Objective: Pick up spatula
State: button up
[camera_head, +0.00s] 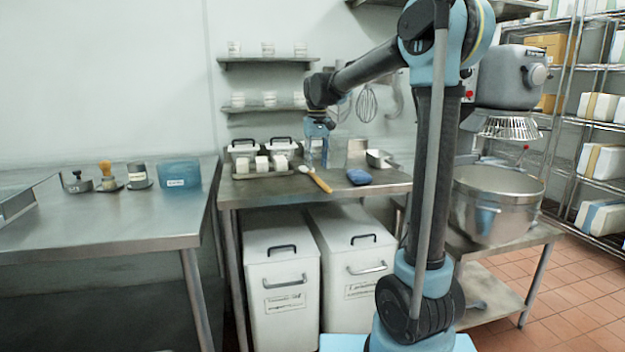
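A spatula with a wooden handle (319,182) and a pale head lies on the middle steel table (250,191), near its front edge. The handle points toward the front right and the head toward the back left. My gripper (317,162) points down over this table, just above and behind the spatula. Its two fingers look apart with nothing seen between them, though they are small in this view. I cannot tell the exact height of the fingertips above the table.
A blue item (359,177) lies right of the spatula. A tray of white containers (262,164) stands to the left, and a metal scoop (378,159) at the right. Whisks (367,104) hang behind. A mixer bowl (495,205) stands further right. White bins stand below the table.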

aim_at(317, 177)
jog(key=shift+f, duration=2.6)
jog(key=shift+c, duration=0.5)
grip_shut()
